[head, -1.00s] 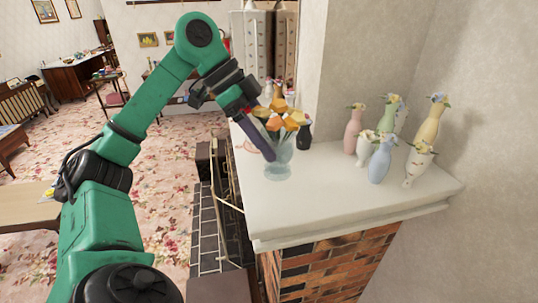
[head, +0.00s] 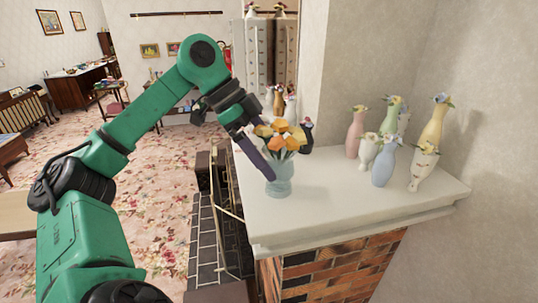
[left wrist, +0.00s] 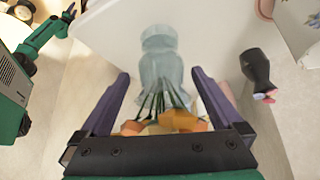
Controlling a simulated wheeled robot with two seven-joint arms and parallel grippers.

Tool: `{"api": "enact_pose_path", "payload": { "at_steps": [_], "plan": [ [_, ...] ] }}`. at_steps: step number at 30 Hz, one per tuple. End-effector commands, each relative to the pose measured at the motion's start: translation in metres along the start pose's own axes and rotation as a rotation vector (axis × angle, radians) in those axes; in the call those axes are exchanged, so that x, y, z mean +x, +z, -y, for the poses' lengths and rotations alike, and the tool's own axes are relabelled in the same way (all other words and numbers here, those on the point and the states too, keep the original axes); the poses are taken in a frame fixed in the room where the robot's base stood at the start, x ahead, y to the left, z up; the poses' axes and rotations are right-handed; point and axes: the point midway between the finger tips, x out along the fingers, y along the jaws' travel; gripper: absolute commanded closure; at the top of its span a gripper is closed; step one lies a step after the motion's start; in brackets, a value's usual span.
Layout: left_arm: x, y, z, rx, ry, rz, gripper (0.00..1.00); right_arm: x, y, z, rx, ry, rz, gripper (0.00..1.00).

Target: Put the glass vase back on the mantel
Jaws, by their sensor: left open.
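The glass vase (head: 279,182) is pale blue-green, holds orange flowers (head: 280,137), and stands upright on the white mantel (head: 340,205) near its left edge. My left gripper (head: 266,168) reaches down to it from the upper left, with a purple finger against or just beside it in the head view. In the left wrist view, the two purple fingers of the gripper (left wrist: 160,78) are apart, one on each side of the vase (left wrist: 160,50). I cannot tell whether either finger touches the glass. The flowers are close to the palm.
A wall corner (head: 318,80) rises behind. The middle of the mantel is clear.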

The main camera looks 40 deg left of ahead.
Motion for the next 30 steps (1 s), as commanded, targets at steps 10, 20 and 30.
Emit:
{"api": "enact_pose_path", "payload": {
  "at_steps": [10,20,30],
  "plan": [
    [-0.070,-0.003,0.001,-0.003,-0.003,0.001,0.00,-0.030,-0.003,-0.003,-0.001,0.003,0.000,0.50],
    [-0.113,0.002,0.000,-0.006,-0.001,0.002,0.00,-0.028,-0.003,-0.003,0.000,0.003,-0.001,0.50],
    [-0.118,0.000,0.000,0.001,-0.001,-0.001,0.00,-0.028,-0.003,-0.003,0.000,0.003,0.000,0.50]
  ]
}}
